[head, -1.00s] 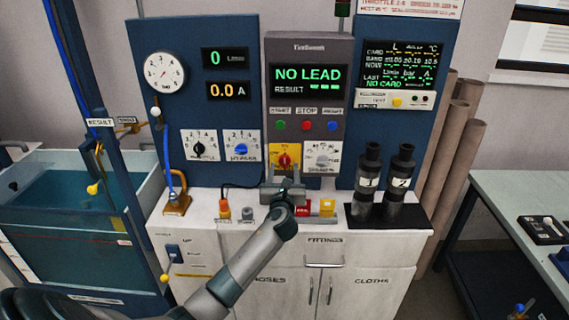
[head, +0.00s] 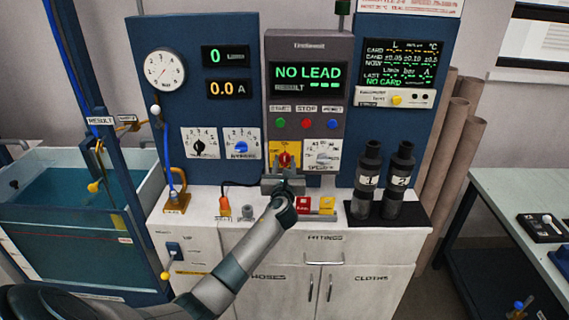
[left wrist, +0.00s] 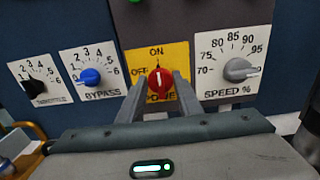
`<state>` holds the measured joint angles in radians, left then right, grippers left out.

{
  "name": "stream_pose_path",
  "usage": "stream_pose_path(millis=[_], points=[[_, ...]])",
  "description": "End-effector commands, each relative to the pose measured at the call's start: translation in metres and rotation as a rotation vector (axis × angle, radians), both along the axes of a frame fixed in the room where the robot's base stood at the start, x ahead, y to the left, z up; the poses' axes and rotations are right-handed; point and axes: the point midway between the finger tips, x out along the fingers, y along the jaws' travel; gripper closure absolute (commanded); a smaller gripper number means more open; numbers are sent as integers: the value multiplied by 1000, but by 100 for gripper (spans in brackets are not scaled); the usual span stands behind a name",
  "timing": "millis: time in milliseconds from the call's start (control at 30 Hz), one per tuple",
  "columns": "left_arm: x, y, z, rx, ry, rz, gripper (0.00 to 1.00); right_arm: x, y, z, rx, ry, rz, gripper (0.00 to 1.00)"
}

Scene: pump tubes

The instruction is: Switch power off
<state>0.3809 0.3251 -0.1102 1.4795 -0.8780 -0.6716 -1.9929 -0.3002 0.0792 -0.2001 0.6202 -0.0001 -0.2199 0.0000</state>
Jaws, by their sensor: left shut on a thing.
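The power switch is a red knob (head: 285,160) on a yellow plate (left wrist: 139,58) below the NO LEAD display. In the left wrist view the red knob (left wrist: 160,83) has its white pointer toward ON at the top, with OFF to the left. My left gripper (head: 283,168) reaches up to it from below. Its two fingers close on the knob's sides, partly covering the POWER label. My right gripper is not in view.
The bypass dial (left wrist: 90,76) is to the left and the speed dial (left wrist: 238,69) to the right of the power plate. Green, red and blue buttons (head: 306,123) sit above. Two dark cylinders (head: 368,180) stand on the counter at right.

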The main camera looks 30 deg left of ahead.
Motion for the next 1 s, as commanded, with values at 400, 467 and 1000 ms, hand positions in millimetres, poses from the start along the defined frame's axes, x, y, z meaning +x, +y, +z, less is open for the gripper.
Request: stream_pose_path(millis=[400,467,1000], points=[[-1,0,-1,-83,-50,0,90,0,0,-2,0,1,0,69],[-1,1,-1,-111,-67,1,90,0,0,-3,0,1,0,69],[-2,2,-3,-508,-310,0,90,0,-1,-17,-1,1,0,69]])
